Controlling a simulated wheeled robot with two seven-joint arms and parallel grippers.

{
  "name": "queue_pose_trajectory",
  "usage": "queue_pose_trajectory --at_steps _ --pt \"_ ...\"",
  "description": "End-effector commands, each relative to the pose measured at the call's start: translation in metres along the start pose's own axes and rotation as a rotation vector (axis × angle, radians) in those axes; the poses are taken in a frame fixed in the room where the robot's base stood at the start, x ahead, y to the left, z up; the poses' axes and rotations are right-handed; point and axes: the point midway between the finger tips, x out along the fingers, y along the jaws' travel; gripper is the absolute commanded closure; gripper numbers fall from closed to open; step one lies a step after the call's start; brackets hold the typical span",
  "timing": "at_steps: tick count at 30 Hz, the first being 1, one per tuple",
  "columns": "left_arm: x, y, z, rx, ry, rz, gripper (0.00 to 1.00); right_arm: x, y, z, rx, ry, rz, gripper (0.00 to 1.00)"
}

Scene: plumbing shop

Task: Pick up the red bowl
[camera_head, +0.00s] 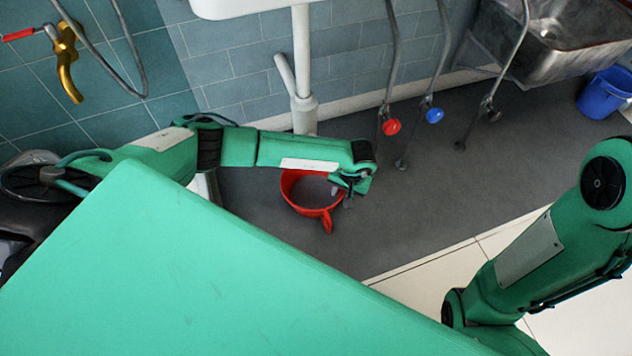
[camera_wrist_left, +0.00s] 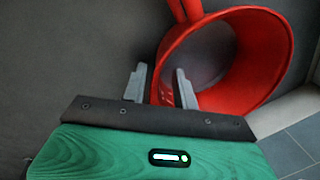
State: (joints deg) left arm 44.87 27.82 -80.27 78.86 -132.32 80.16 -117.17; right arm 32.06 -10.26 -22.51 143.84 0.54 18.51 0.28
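The red bowl (camera_head: 305,209) is on the dark grey floor strip below the white basin, with a handle pointing toward the bottom of the head view. In the left wrist view the bowl (camera_wrist_left: 268,65) fills the upper right, tilted in the picture, with its handle at the top. My left gripper (camera_head: 347,196) is at the bowl's right rim. In the left wrist view its two grey fingers (camera_wrist_left: 161,88) are apart, with the near edge of the rim showing between them. Whether either finger touches the bowl cannot be told. My right arm shows at the right, but its gripper is out of view.
A white basin pedestal (camera_head: 302,60) stands behind the bowl. Hoses with red (camera_head: 391,127) and blue (camera_head: 434,116) valve handles hang to the right. A metal sink (camera_head: 560,40) and a blue bucket (camera_head: 603,94) are at the upper right. Floor right of the bowl is clear.

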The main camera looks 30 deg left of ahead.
Motion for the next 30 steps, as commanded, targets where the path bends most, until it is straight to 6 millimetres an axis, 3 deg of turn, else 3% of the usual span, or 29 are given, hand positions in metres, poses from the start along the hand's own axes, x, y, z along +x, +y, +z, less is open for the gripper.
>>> queue_pose_trajectory --at_steps 8,19,28,30 --pt "0.014 0.001 0.000 -0.001 0.000 0.001 0.71 -0.007 -0.002 -0.003 0.000 0.003 0.000 0.64" --pt "0.055 0.003 -0.002 -0.002 0.000 0.001 0.71 -0.032 -0.007 -0.014 0.000 0.014 0.013 0.64" --pt "0.057 0.002 -0.002 -0.002 0.001 0.002 0.71 -0.026 -0.009 -0.016 0.006 0.027 0.015 0.64" --pt "0.057 0.002 -0.002 -0.002 0.001 0.002 0.81 -0.026 -0.009 -0.016 0.006 0.027 0.015 0.64"
